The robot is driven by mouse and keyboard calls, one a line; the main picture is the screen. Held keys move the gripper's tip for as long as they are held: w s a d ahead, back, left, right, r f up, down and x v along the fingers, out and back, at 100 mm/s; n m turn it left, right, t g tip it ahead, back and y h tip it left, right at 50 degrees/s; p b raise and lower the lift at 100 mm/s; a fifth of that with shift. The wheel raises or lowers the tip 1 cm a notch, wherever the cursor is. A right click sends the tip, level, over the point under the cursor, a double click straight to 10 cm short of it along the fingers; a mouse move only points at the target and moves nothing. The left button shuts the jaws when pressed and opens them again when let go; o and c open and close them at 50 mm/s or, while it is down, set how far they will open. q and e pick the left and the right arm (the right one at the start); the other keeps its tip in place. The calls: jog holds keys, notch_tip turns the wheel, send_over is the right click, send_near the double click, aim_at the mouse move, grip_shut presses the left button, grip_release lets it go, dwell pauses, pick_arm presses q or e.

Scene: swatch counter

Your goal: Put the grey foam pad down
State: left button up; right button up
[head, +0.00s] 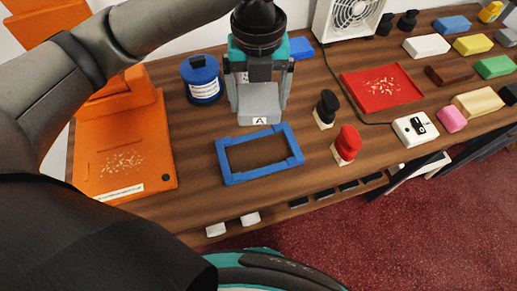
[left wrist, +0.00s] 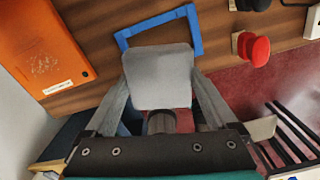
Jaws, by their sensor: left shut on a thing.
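The grey foam pad (head: 259,102) is a small light-grey block with a white label marked "A" on its front. My left gripper (head: 258,98) is shut on it, with one finger at each side, and holds it just behind a blue rectangular frame (head: 223,165) on the wooden counter. In the left wrist view the pad (left wrist: 158,75) fills the space between the fingers of the gripper (left wrist: 160,85) and covers part of the blue frame (left wrist: 195,30). I cannot tell how far the pad's underside is from the counter. My right gripper is not in view.
An orange tray (head: 85,165) with pale bits lies left. A blue tin (head: 202,80) stands behind. A black knob (head: 327,107), a red knob (head: 347,145), a red tray (head: 415,80) and a white switch box (head: 402,133) are to the right. Several coloured blocks stand farther right.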

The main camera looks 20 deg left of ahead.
pick_arm(q)
jog(key=r+m, duration=0.1)
jog(key=m, duration=0.2)
jog(key=shift+r+m, duration=0.3)
jog(key=shift+r, duration=0.1)
jog(key=shift+r+m, duration=0.4)
jog(key=shift+m, duration=0.8)
jog(key=b, duration=0.4)
send_over(258, 153)
notch_tip(258, 153, down, 15)
jog(key=shift+r, duration=0.1)
jog(key=shift+f+b, duration=0.4)
jog(key=shift+f, duration=2.15)
jog(key=shift+f, duration=0.1)
jog(key=o, duration=1)
notch_tip(258, 153, up, 12)
jog(key=p, duration=0.3)
